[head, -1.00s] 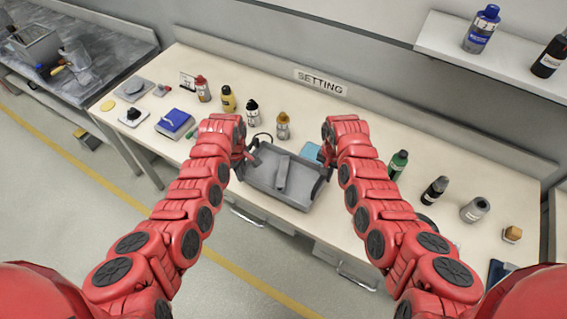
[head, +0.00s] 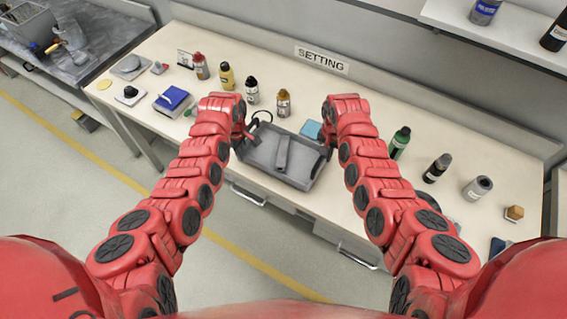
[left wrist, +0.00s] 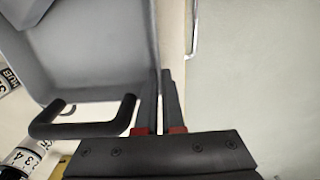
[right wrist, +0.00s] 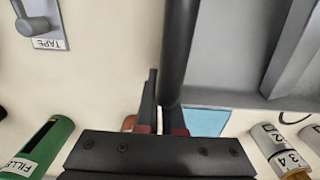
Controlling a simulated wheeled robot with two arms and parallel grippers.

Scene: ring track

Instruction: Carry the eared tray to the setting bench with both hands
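The grey eared tray (head: 262,158) is over the setting bench (head: 385,215) close to its front edge, turned slightly; I cannot tell whether it rests there. My left gripper (head: 242,143) is at the tray's left side. The left wrist view shows its narrow-gapped fingers (left wrist: 163,85) by the near corner, and a black ear (left wrist: 85,128) beside them, not visibly between them. My right gripper (head: 325,143) is at the far right corner.
Bottles stand along the bench back, including an amber one (head: 283,104) and a green one (head: 400,142). A blue book (head: 172,101) lies left. A shelf (head: 470,35) overhangs the back right.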

